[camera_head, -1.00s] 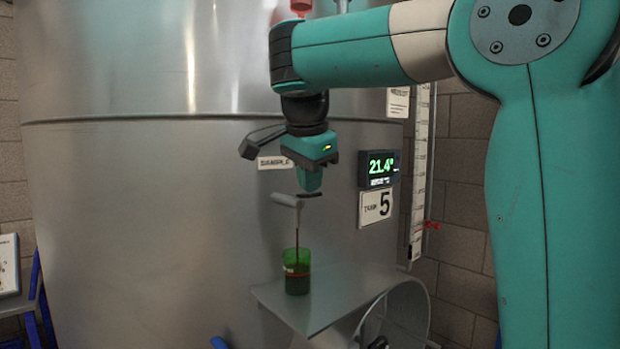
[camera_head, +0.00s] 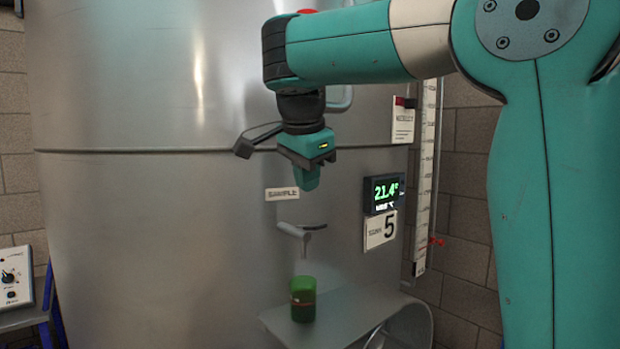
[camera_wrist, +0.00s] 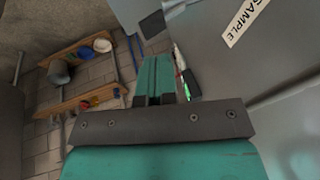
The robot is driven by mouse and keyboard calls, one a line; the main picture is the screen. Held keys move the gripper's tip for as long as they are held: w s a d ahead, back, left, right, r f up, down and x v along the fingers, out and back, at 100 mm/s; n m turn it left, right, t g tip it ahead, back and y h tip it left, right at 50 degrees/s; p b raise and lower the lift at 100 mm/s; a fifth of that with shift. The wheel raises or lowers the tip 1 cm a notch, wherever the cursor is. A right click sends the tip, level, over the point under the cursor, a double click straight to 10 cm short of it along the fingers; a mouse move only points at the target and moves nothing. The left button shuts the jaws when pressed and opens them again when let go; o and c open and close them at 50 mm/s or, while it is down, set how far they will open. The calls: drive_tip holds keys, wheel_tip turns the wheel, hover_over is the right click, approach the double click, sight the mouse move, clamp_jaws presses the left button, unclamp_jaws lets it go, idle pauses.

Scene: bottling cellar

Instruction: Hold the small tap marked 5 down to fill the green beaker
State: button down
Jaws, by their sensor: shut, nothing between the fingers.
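The small tap (camera_head: 301,230) sticks out of the steel tank under the SAMPLE label, with its lever up. No dark stream shows below its spout. The green beaker (camera_head: 303,298) stands upright on the shelf beneath the tap, with dark liquid in its lower part and a red line around it. The liquid's exact level against the line is hard to tell. My gripper (camera_head: 307,186) is shut and empty, pointing down above the tap and apart from it. It also shows in the wrist view (camera_wrist: 160,98).
The tank (camera_head: 130,230) fills most of the view. A sign with 5 (camera_head: 381,230) hangs right of the tap, under a display reading 21.4 (camera_head: 385,193). A level gauge (camera_head: 427,180) stands further right. The shelf (camera_head: 350,310) is otherwise clear.

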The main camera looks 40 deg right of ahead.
drive_tip(key=v, duration=0.1)
drive_tip(key=p+v, duration=0.1)
drive_tip(key=shift+w+a+r, duration=0.1)
drive_tip(key=shift+w+r, duration=0.15)
drive_tip(key=shift+r, duration=0.1)
drive_tip(key=shift+f, duration=0.15)
drive_tip(key=s+a+f+n+y+b, duration=0.2)
drive_tip(key=s+a+f+n, duration=0.2)
drive_tip(key=a+f+n, duration=0.3)
drive_tip(key=s+a+f+n+y+b, duration=0.1)
drive_tip(key=s+a+f+n+y, duration=0.15)
drive_tip(key=a+f+n, duration=0.5)
drive_tip(key=s+a+f+n+g+y, duration=0.1)
drive_tip(key=s+a+f+n, duration=0.2)
drive_tip(key=s, duration=0.4)
drive_tip(key=s+a+f+n+g+y+b, duration=0.1)
drive_tip(key=s+a+f+n+y, duration=0.1)
drive_tip(key=s+f+n, duration=0.3)
drive_tip(key=s+a+n, duration=0.1)
drive_tip(key=s+n, duration=0.1)
drive_tip(key=n, duration=0.1)
drive_tip(key=shift+a+f+g+b, duration=0.15)
drive_tip(key=shift+f+g+b, duration=0.15)
drive_tip(key=shift+f+g, duration=0.1)
